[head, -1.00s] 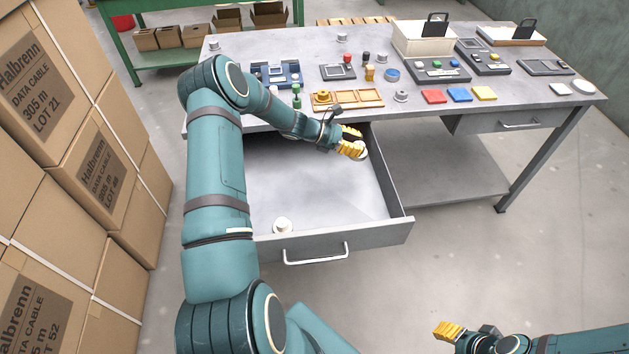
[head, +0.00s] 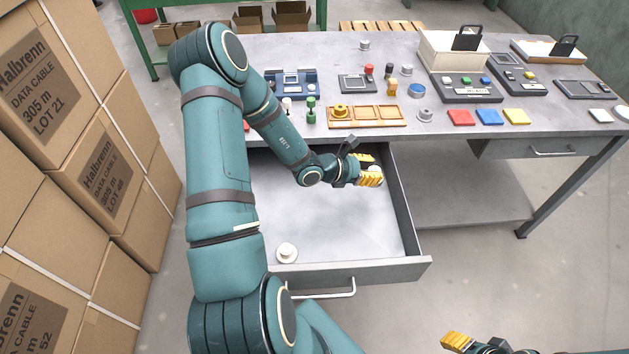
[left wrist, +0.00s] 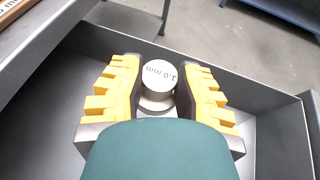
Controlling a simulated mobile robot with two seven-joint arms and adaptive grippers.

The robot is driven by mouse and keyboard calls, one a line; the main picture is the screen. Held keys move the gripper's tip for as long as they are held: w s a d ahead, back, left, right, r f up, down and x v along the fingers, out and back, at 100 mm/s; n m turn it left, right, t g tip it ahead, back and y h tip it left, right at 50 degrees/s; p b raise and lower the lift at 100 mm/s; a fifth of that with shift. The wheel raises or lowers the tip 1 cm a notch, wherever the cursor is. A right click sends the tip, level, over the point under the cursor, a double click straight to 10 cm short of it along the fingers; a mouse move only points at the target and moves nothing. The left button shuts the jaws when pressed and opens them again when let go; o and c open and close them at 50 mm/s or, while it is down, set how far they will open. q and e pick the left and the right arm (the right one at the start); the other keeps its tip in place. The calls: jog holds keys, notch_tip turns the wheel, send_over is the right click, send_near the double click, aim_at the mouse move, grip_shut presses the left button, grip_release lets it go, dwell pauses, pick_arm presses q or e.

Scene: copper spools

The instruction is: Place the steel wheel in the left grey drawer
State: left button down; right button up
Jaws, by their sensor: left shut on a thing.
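The steel wheel (left wrist: 158,78), a short pale metal cylinder marked "1.0 mm", sits between the yellow fingers of my left gripper (left wrist: 160,85) in the left wrist view. In the head view my left gripper (head: 372,170) is shut on it, and the fingers mostly hide the wheel. It is over the back right part of the left grey drawer (head: 340,222), which is pulled open. I cannot tell its exact height above the floor of the drawer. My right gripper (head: 458,341) shows only partly at the bottom right, with its opening unclear.
A white flanged spool (head: 287,253) stands in the drawer's front left. The bench top (head: 450,145) holds a wooden tray (head: 367,125), coloured pads, devices and another grey wheel (head: 425,116). The right drawer (head: 540,147) is shut. Stacked cartons (head: 110,180) stand at the left.

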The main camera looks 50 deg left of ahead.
pick_arm(q)
jog(key=shift+s+f, duration=0.2)
notch_tip(320, 180, down, 10)
jog(key=b, duration=0.2)
jog(key=shift+r+b, duration=0.15)
jog(key=shift+b, duration=0.15)
jog(key=shift+f, duration=0.2)
jog(key=c, duration=0.8)
grip_release()
jog(key=shift+s+r, duration=0.1)
jog(key=shift+r, duration=0.15)
jog(key=p+v, duration=0.2)
jog(key=v, duration=1)
jog(key=shift+d+f, duration=0.15)
